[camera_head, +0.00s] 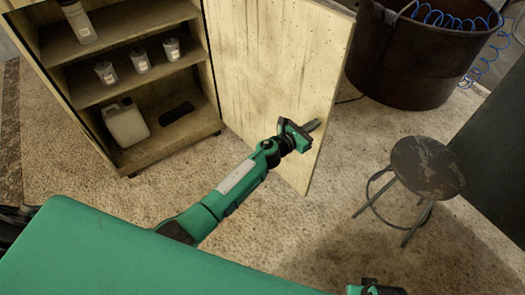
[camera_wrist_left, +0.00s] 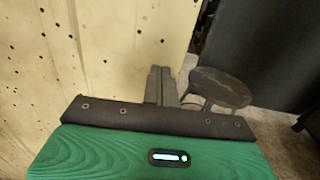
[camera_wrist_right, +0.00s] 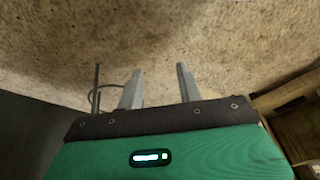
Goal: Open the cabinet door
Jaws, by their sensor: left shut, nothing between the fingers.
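The cabinet (camera_head: 185,130) stands at the upper left of the head view, with its shelves exposed. Its pale wooden door (camera_head: 272,60) is swung wide open to the right. My left gripper (camera_head: 313,125) is shut and empty, by the door's free edge. In the left wrist view the door (camera_wrist_left: 85,55) fills the left side, and the closed fingers (camera_wrist_left: 160,72) overlap its edge; I cannot tell whether they touch it. No handle is clearly visible. My right gripper (camera_wrist_right: 160,70) is open and empty over the floor; only a bit of that arm shows at the head view's bottom edge.
A round stool (camera_head: 427,167) stands right of the door. A large rusty drum (camera_head: 415,60) with a blue hose is behind. Speckled floor lies clear between door and stool.

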